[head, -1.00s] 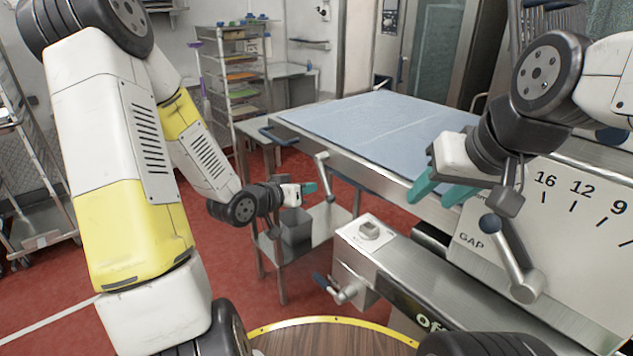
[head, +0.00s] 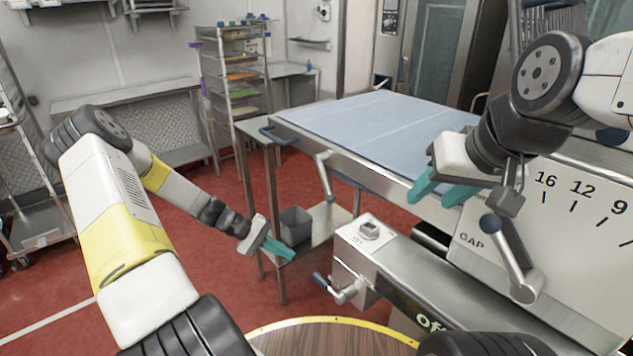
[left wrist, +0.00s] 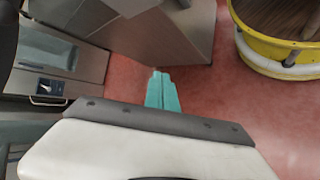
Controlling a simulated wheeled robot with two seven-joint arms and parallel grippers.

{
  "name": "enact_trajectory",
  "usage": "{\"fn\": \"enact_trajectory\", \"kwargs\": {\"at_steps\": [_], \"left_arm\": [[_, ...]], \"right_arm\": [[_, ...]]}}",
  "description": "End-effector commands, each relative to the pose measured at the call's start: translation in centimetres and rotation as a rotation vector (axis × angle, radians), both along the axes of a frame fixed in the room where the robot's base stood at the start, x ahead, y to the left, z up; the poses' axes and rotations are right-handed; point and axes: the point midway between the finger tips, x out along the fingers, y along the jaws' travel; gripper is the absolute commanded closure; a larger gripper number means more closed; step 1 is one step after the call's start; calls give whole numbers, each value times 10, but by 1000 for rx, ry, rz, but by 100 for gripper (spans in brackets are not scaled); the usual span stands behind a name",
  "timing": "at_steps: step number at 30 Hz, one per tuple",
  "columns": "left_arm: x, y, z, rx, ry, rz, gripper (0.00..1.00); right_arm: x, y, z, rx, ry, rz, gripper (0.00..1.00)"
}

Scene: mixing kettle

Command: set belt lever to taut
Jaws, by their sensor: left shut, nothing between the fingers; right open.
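A grey metal lever (head: 324,176) hangs at the near side of the blue belt table (head: 375,125). A second lever with a dark blue grip (head: 335,289) sticks out low from the steel box. No label shows which is the belt lever. My left gripper (head: 282,251) is shut and empty, its teal fingers in front of the grey bin, left of both levers and touching neither. The left wrist view shows its fingers (left wrist: 162,88) together over red floor, with no lever recognisable. My right gripper (head: 438,192) is open and empty by the belt table's near edge.
A lever with a round knob (head: 510,260) sits on the GAP scale panel at right. A grey bin (head: 296,225) stands on a low shelf beside my left gripper. The steel box (head: 366,243) carries a small switch. Red floor lies open at left.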

Motion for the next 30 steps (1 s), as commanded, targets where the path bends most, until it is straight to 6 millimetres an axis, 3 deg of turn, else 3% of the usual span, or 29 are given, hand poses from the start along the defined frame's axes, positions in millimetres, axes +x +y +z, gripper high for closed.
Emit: {"fn": "enact_trajectory", "kwargs": {"at_steps": [4,9,13,16,20,30], "left_arm": [[26,-1,49,-394,6,73,100],[52,28,103,-737,-89,146,100],[60,46,125,-864,-149,175,100],[63,49,132,-897,-166,182,100],[65,35,137,-900,-165,178,100],[82,-32,156,-897,-162,177,100]], "right_arm": [[0,0,0,0,0,0,56],[0,0,0,0,0,0,56],[0,0,0,0,0,0,56],[0,0,0,0,0,0,56],[0,0,0,0,0,0,56],[0,0,0,0,0,0,56]]}}
